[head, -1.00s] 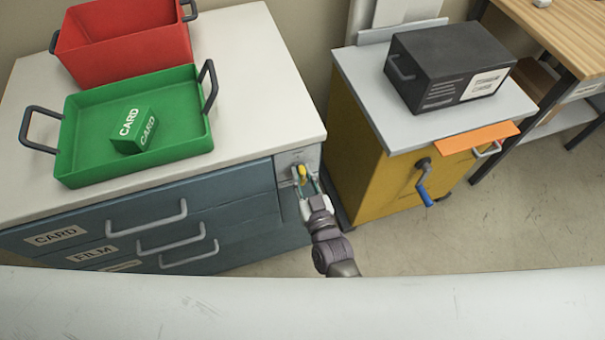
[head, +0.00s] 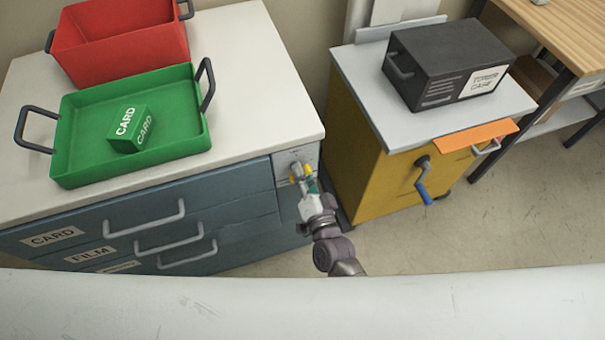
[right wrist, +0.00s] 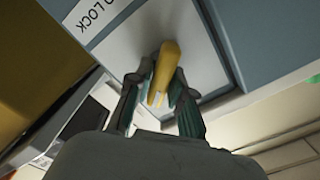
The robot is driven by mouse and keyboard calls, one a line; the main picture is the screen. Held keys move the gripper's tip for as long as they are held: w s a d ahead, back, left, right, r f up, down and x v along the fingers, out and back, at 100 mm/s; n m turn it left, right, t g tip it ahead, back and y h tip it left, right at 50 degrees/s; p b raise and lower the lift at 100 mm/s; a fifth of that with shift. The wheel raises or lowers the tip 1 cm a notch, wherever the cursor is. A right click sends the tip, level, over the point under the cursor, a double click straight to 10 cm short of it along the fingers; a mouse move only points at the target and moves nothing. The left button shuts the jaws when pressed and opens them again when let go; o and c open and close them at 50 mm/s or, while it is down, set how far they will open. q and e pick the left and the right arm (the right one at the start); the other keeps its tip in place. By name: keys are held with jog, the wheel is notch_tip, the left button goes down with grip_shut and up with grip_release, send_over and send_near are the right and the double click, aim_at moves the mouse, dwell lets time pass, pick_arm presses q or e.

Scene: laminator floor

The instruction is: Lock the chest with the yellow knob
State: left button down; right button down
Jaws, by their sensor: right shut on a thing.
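The chest (head: 150,215) is a blue-grey drawer unit with a white top and several drawers. Its yellow knob (head: 297,170) is on a light grey plate at the right end of the front. In the right wrist view the knob (right wrist: 165,68) stands out from the plate, below a label partly reading "LOCK". My right gripper (head: 305,179) is at the knob, its fingers closed around it; they show on both sides of it in the right wrist view (right wrist: 158,92). The fingers partly hide the knob. My left gripper is not in view.
A green tray (head: 75,150) with a green CARD box (head: 130,129) and a red bin (head: 120,45) stand on the chest. To the right is a yellow cabinet (head: 360,160) with a crank (head: 423,180) and a black box (head: 450,65). Floor is clear in front.

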jog(key=m, duration=0.2)
jog(key=m+b, duration=0.1)
jog(key=shift+w+r+m, duration=0.15)
jog(key=shift+w+m, duration=0.1)
jog(key=shift+m, duration=0.05)
jog(key=shift+d+m+b, duration=0.1)
jog(key=shift+m+b, duration=0.55)
jog(key=shift+m, duration=1.25)
jog(key=c, duration=1.3)
grip_release()
jog(key=shift+o, duration=0.9)
jog(key=shift+w+f, duration=0.1)
jog(key=shift+f, duration=0.1)
